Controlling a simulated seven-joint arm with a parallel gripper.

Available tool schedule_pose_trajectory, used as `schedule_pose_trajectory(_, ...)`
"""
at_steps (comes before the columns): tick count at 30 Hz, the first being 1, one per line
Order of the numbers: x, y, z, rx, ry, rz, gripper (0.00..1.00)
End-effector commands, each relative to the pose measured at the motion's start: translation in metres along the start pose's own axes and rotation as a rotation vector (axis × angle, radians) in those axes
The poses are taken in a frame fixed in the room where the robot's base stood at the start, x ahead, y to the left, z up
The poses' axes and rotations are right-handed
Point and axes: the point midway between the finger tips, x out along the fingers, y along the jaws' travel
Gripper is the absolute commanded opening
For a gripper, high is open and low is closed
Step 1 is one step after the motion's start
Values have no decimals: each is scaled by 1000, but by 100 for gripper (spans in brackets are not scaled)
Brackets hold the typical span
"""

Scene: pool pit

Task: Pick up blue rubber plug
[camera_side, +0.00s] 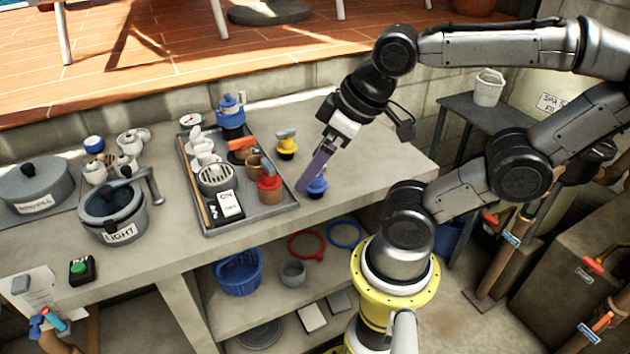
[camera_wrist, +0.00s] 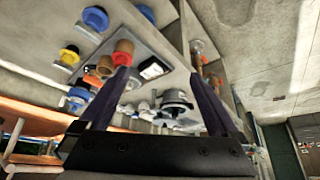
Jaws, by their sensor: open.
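The blue rubber plug (camera_side: 318,186) sits on the bench top just right of the grey tray. It also shows in the wrist view, near the top left (camera_wrist: 95,18). My gripper (camera_side: 303,186) points down at a slant, its fingertips beside the plug in the side view. I cannot tell the exact gap between them. In the wrist view my gripper (camera_wrist: 158,74) has its two dark purple fingers spread apart with nothing held between them. The plug lies outside the fingers, up and to the left there.
A grey tray (camera_side: 250,218) holds a red-topped brown plug (camera_side: 270,188), a drain strainer (camera_side: 215,180) and other parts. A yellow plug (camera_side: 287,145) stands behind. The bench front edge is close to the blue plug. Free bench lies to its right.

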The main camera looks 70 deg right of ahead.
Motion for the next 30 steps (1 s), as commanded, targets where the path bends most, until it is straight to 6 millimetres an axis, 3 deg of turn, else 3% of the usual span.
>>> schedule_pose_trajectory(4, 0, 0, 0, 0, 0, 0, 98)
schedule_pose_trajectory(8, 0, 0, 0, 0, 0, 0, 77)
schedule_pose_trajectory(19, 0, 0, 2, 39, -10, -1, 77)
schedule_pose_trajectory(25, -11, -8, -1, 259, -75, -31, 77)
schedule_pose_trajectory(30, -14, -1, -18, 587, -200, -12, 77)
